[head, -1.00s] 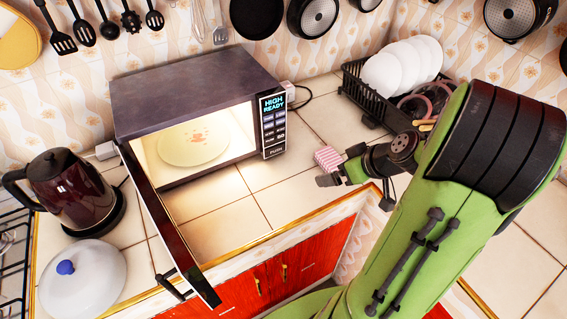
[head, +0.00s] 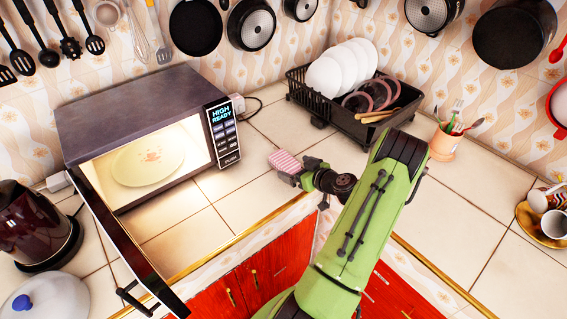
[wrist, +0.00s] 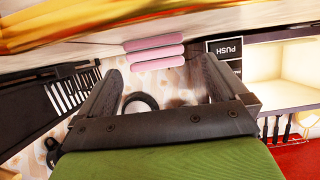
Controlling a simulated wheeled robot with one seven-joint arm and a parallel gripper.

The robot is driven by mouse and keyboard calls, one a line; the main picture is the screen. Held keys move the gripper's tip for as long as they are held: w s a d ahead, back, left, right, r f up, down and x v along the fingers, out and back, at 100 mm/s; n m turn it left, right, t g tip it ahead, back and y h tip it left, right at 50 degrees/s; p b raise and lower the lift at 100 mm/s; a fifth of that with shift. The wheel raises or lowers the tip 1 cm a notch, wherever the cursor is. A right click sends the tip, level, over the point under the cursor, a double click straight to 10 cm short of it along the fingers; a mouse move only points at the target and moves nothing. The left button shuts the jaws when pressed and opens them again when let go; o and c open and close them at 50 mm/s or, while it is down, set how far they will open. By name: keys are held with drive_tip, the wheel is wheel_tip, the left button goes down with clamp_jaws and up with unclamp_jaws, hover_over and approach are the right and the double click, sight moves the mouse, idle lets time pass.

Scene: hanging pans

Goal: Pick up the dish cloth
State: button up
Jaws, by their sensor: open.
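The dish cloth (head: 284,162) is a small folded cloth with pink and white stripes. It lies on the tiled counter to the right of the microwave. My gripper (head: 297,177) is open, just right of and in front of the cloth in the head view. In the wrist view the cloth (wrist: 153,50) appears as stacked pink folds, centred sideways between my two fingers (wrist: 160,78) and just past their tips. I see nothing held. Whether a fingertip touches the cloth is unclear.
The lit microwave (head: 150,95) stands left with its door (head: 115,235) open toward the front. A black dish rack (head: 345,115) with plates is behind my gripper. A utensil cup (head: 443,143) stands right. Tiles between microwave and rack are mostly clear.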

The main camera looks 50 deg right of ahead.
sight(292, 165)
drive_tip(key=x, duration=0.5)
drive_tip(key=shift+w+d, duration=0.2)
drive_tip(key=shift+w, duration=0.05)
drive_tip(key=shift+s, duration=0.1)
drive_tip(key=shift+c, duration=0.5)
drive_tip(key=c, duration=1)
wheel_tip(292, 165, up, 10)
drive_tip(key=shift+p, duration=0.55)
